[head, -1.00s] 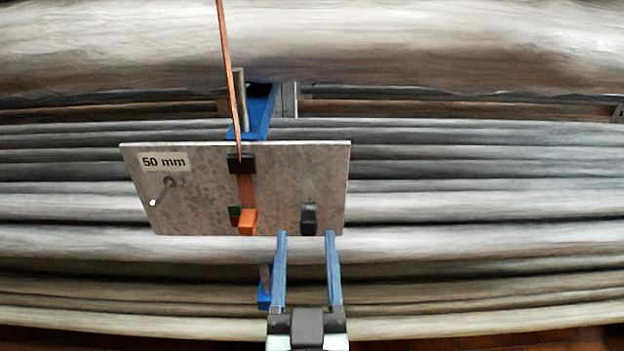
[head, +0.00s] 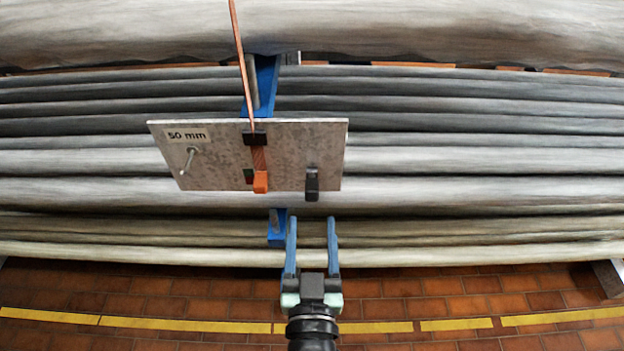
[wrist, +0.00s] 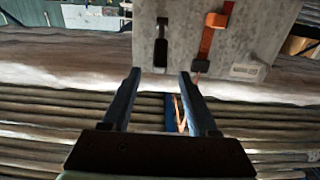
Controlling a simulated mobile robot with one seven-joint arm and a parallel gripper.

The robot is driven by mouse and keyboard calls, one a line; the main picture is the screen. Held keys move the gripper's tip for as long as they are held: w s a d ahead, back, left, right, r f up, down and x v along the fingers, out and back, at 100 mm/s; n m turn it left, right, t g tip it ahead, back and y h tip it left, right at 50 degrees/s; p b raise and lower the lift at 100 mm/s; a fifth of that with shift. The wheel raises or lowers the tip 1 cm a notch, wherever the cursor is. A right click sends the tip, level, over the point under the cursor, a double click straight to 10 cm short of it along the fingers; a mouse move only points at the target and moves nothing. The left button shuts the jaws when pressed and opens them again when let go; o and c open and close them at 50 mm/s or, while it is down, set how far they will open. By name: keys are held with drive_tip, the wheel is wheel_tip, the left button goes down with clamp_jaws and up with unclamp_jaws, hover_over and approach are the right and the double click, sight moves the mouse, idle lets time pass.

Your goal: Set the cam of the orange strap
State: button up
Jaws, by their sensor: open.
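A grey metal plate (head: 215,165) labelled "50 mm" stands in front of the long grey rolls. The orange strap (head: 241,62) runs down from the top to a black guide on the plate. Below the guide, the orange cam (head: 261,182) sits at the plate's lower edge. A black cam (head: 312,184) sits to its right. In the wrist view the orange cam (wrist: 216,20) and the black cam (wrist: 160,54) show on the plate (wrist: 185,45). My gripper (head: 311,222) is open and empty, below the plate and nearest the black cam, touching neither.
A metal pin (head: 189,158) sticks out from the plate's left side. Blue brackets (head: 263,85) show above and below the plate. Long rolls fill the back. The tiled floor with a yellow line (head: 190,324) is in front.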

sight(312, 181)
drive_tip(key=w+p, duration=0.2)
drive_tip(key=w, duration=0.7)
drive_tip(key=shift+c, duration=0.3)
clamp_jaws()
idle(1.1)
